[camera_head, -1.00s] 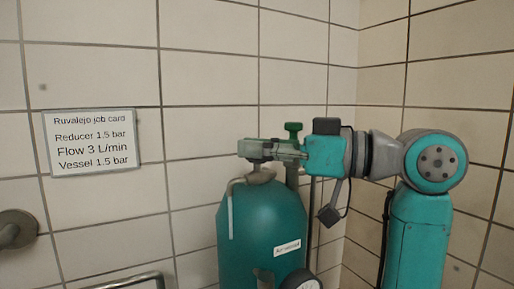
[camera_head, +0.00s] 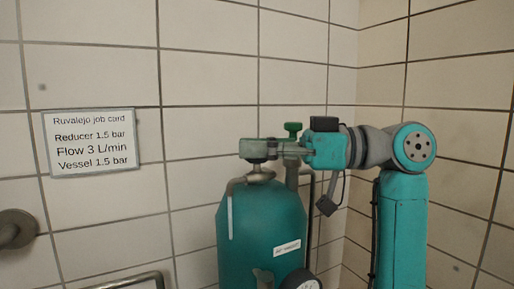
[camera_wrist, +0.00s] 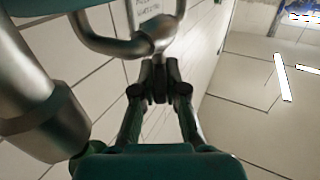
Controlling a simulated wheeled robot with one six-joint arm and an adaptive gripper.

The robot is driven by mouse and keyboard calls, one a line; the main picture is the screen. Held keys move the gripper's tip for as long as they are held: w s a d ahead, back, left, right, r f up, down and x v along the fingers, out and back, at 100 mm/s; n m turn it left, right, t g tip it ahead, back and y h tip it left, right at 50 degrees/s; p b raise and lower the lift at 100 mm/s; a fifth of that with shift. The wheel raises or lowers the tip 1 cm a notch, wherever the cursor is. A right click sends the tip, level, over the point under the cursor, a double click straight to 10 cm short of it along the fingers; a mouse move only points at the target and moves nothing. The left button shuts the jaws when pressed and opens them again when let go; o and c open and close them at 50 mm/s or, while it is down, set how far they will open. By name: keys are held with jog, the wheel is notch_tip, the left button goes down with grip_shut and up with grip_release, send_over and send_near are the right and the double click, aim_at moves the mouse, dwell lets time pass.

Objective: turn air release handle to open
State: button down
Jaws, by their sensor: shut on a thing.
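The teal vessel (camera_head: 262,225) stands upright in the middle of the head view, with a label on its side and a thin bent pipe (camera_head: 230,208) at its top left. My gripper (camera_head: 253,150) reaches in from the right, directly above the vessel's top fitting (camera_head: 260,174). It is shut on the air release handle, which the fingers mostly hide. In the wrist view my gripper (camera_wrist: 160,88) has its fingertips close together on a small dark part below a grey metal fitting (camera_wrist: 152,40) with a curved pipe (camera_wrist: 92,38).
A green knob (camera_head: 293,128) tops a vertical pipe (camera_head: 292,175) just behind my gripper. A gauge (camera_head: 302,281) sits low at the vessel's right. A job card (camera_head: 90,143) hangs on the tiled wall at left. Tiled walls form a corner behind my arm.

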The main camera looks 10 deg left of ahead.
jog(key=c, duration=1.2)
grip_release()
jog(key=shift+d, duration=0.1)
jog(key=d, duration=0.4)
jog(key=w+d, duration=0.1)
jog(key=d, duration=0.6)
jog(key=shift+w+d, duration=0.15)
jog(key=shift+d, duration=0.25)
